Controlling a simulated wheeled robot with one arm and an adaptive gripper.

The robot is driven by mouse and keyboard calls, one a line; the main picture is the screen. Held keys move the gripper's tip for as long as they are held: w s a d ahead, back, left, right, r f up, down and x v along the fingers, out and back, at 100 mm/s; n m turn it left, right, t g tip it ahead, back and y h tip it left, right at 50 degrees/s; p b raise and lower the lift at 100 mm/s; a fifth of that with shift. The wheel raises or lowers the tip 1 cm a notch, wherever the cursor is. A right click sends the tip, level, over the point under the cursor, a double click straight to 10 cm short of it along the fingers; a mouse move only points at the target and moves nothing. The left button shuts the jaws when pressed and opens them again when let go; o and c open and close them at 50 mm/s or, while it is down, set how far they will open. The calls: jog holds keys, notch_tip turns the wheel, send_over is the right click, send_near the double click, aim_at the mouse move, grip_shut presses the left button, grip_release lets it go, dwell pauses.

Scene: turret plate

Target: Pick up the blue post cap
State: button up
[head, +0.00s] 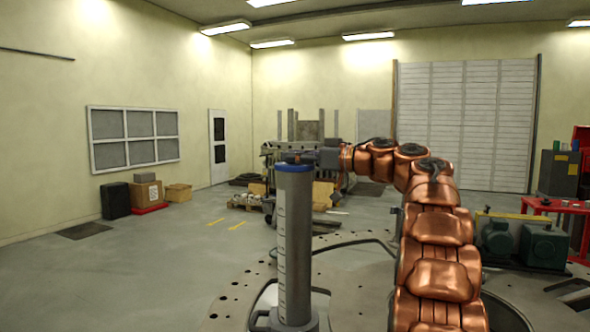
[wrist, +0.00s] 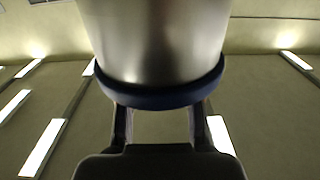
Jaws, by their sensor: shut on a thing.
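The blue post cap (head: 294,167) shows as a blue band at the top of an upright grey cylindrical post (head: 294,240) in the head view. My gripper (head: 305,157) is at the cap's height, reaching it from the right. In the wrist view the blue cap (wrist: 165,97) rings the end of the metal post (wrist: 150,40). The two dark fingers of my gripper (wrist: 160,108) are shut on the cap, one at each side. The fingertips are partly hidden behind it. I see no gap between cap and post.
The post stands on a round floor plate (head: 240,293) with holes along its edge. Boxes (head: 146,193) lie by the left wall. Green machines (head: 525,243) and a red table (head: 555,206) stand at the right.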

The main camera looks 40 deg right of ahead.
grip_shut()
notch_tip(320, 180, up, 2)
jog(key=p, duration=0.2)
jog(key=shift+r+p, duration=0.1)
jog(key=shift+p, duration=0.25)
jog(key=shift+s+r+b, duration=0.1)
jog(key=shift+r+b, duration=0.2)
jog(key=shift+r, duration=0.4)
jog(key=s+a+r, duration=0.1)
jog(key=s+a, duration=1)
jog(key=shift+s+a+r, duration=0.15)
jog(key=shift+r, duration=0.05)
